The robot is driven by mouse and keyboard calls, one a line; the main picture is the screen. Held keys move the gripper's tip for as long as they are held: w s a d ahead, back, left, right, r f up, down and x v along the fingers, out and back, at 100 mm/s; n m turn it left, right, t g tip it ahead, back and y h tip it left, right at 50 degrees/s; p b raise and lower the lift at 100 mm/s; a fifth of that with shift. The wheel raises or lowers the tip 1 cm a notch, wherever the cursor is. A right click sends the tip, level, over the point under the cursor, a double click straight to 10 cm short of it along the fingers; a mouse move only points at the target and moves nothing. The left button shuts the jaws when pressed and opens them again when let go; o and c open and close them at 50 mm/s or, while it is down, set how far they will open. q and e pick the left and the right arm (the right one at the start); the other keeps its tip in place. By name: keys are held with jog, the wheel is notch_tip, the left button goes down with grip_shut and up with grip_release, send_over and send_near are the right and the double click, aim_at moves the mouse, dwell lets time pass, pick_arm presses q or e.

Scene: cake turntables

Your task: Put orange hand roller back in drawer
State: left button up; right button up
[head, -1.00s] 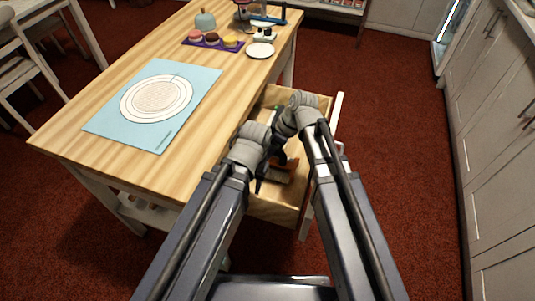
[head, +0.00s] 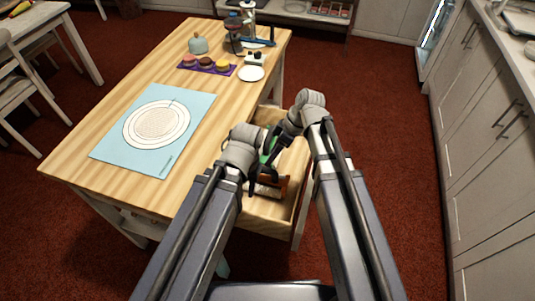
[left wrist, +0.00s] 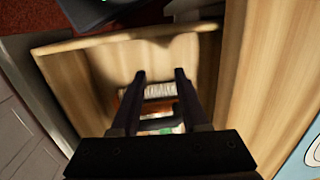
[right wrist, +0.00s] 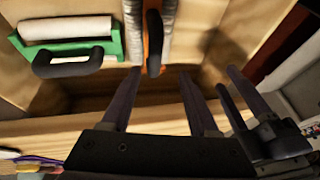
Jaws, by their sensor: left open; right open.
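The orange hand roller (head: 281,186) is inside the open drawer (head: 262,214). The left wrist view shows its pale roller (left wrist: 160,90) and orange frame below and between my left fingers. My left gripper (head: 257,187) is open over the drawer at the roller; I see no clear grip. In the right wrist view the orange roller (right wrist: 148,28) lies beside a green hand roller (right wrist: 120,40) with a black handle. My right gripper (right wrist: 158,78) is open and empty above the drawer. My arms hide part of the drawer in the head view.
The wooden table (head: 75,178) holds a blue mat (head: 112,152), a purple tray (head: 183,66) of cakes, a white plate (head: 250,73) and a stand mixer. White cabinets (head: 478,180) line the right. Red floor is clear between them.

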pick_arm(q)
jog(key=shift+r+p, duration=0.6)
jog(key=shift+r, duration=0.45)
pick_arm(e)
jog(key=shift+v, duration=1.1)
jog(key=s+d+f+m+h, duration=0.2)
jog(key=s+m+h, duration=0.4)
jog(key=s+m, duration=0.4)
jog(key=shift+s, duration=0.55)
jog(key=shift+d, duration=0.1)
